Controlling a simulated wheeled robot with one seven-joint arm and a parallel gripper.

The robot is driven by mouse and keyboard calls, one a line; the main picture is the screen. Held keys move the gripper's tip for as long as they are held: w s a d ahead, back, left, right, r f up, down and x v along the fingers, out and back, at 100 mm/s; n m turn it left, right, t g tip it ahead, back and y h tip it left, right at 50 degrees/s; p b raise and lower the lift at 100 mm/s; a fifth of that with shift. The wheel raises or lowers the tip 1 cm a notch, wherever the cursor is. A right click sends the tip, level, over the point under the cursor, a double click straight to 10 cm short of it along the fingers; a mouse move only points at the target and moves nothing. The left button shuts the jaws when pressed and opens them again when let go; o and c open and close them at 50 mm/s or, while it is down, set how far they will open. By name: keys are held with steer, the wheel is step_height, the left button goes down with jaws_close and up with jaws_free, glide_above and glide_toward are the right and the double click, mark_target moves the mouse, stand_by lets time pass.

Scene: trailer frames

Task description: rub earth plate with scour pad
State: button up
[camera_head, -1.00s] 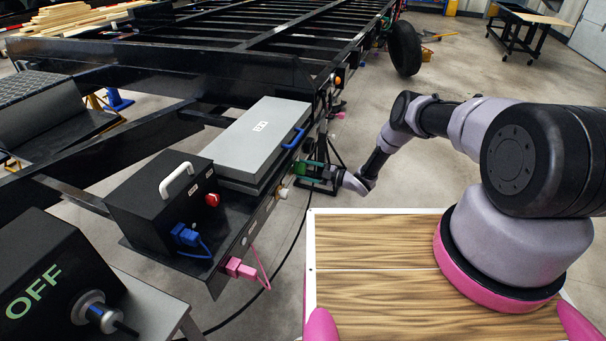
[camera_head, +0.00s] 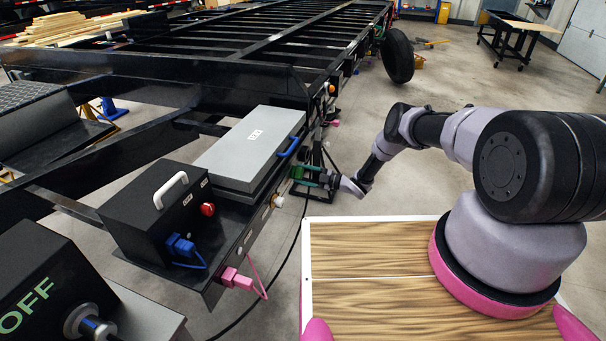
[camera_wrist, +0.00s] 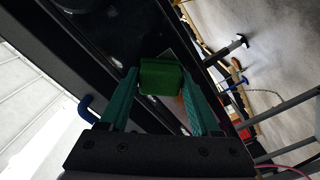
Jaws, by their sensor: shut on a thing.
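My gripper (camera_head: 303,174) reaches to the side rail of the black trailer frame, below the grey case. In the wrist view its two teal fingers (camera_wrist: 160,84) are shut on the green scour pad (camera_wrist: 161,76), one on each side. The pad also shows as a small green patch in the head view (camera_head: 296,172). The pad faces the dark rail. A pale edge and a copper-toned patch show beside and behind the pad; this looks like the earth plate (camera_wrist: 181,101), mostly hidden by the pad. I cannot tell whether the pad touches it.
The grey case (camera_head: 250,147) with a blue handle and a black box (camera_head: 158,212) with a white handle sit on the trailer frame (camera_head: 200,75). A pink connector (camera_head: 236,279) hangs below. A black cable lies on the floor. Open floor is right of the trailer.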

mark_target(288, 179)
steer(key=shift+s+a, duration=0.15)
steer(key=shift+s, duration=0.35)
steer(key=shift+s+a, duration=0.15)
steer(key=shift+s, duration=0.35)
steer(key=shift+s+a, duration=0.45)
steer(key=shift+s, duration=0.65)
steer(key=shift+s+a, duration=0.5)
steer(key=shift+s, duration=0.65)
steer(key=shift+s+a, duration=0.45)
steer(key=shift+s, duration=0.65)
steer(key=shift+s+a, duration=0.25)
steer(key=shift+s, duration=0.5)
steer(key=shift+s+a, duration=0.2)
steer(key=shift+s, duration=0.5)
steer(key=shift+d+r, duration=0.1)
steer(key=shift+r, duration=0.05)
steer(key=shift+w+d, duration=0.35)
steer(key=shift+w, duration=0.75)
steer(key=shift+w+d, duration=0.35)
steer(key=shift+w, duration=0.7)
steer(key=shift+w+d, duration=0.35)
steer(key=shift+w, duration=0.75)
steer(key=shift+w+d, duration=0.4)
steer(key=shift+w, duration=0.65)
steer(key=shift+w+d, duration=0.45)
steer(key=shift+w, duration=0.6)
steer(key=shift+w+d, duration=0.4)
steer(key=shift+w, duration=0.65)
steer(key=shift+s, duration=0.1)
